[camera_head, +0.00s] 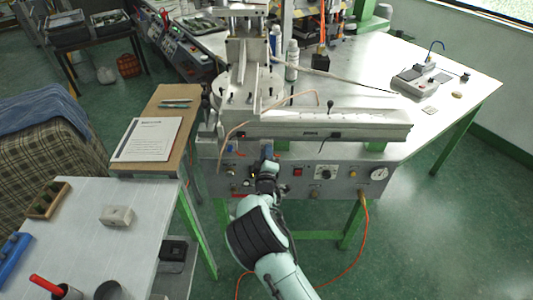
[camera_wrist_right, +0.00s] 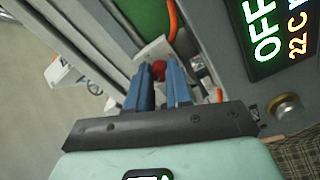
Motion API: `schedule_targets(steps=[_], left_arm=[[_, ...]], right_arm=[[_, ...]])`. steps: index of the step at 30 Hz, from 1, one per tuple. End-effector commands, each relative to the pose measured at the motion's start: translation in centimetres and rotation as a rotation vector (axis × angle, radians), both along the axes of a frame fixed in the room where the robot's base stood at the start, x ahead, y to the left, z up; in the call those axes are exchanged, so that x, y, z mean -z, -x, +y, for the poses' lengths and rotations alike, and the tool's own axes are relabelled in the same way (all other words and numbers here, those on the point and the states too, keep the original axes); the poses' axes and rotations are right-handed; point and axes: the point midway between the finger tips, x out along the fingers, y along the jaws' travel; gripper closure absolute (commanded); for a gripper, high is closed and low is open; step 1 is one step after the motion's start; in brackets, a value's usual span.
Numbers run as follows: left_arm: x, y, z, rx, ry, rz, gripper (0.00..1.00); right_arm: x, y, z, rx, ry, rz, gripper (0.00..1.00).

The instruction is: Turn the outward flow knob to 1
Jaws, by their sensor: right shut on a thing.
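The injection machine's front panel (camera_head: 345,180) faces me in the head view, with a round dial knob (camera_head: 325,174), a red button (camera_head: 298,172) and a gauge (camera_head: 379,174). My right gripper (camera_head: 268,153) is at the panel's left part and hides what is behind it. In the wrist view its two blue fingers (camera_wrist_right: 159,88) stand a small gap apart, with a small red knob (camera_wrist_right: 158,70) between their tips. The gripper is shut on this knob. Its setting and markings cannot be read. My left gripper is not in view.
A display (camera_wrist_right: 275,35) reading OFF and 22 C and a metal knob (camera_wrist_right: 285,107) are close to the right gripper. An orange hose (camera_head: 362,225) hangs below the panel. A white side table (camera_head: 125,240) stands at the left, with a document (camera_head: 147,139) on a board behind it.

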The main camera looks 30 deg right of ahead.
Motion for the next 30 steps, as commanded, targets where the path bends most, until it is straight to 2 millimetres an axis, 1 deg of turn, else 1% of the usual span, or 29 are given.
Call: schedule_targets(steps=[6, 12, 29, 30], left_arm=[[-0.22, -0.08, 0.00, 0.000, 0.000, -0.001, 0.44], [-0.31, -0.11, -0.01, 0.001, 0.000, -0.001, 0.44], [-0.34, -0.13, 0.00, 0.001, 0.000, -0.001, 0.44], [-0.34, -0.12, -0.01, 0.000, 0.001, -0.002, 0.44]], right_arm=[[0.00, 0.01, -0.01, 0.000, 0.114, 0.067, 1.00], [0.01, 0.02, -0.01, 0.000, 0.174, 0.104, 1.00], [0.03, 0.03, -0.04, 0.000, 0.201, 0.120, 1.00], [0.03, 0.03, -0.04, 0.001, 0.201, 0.119, 0.77]])
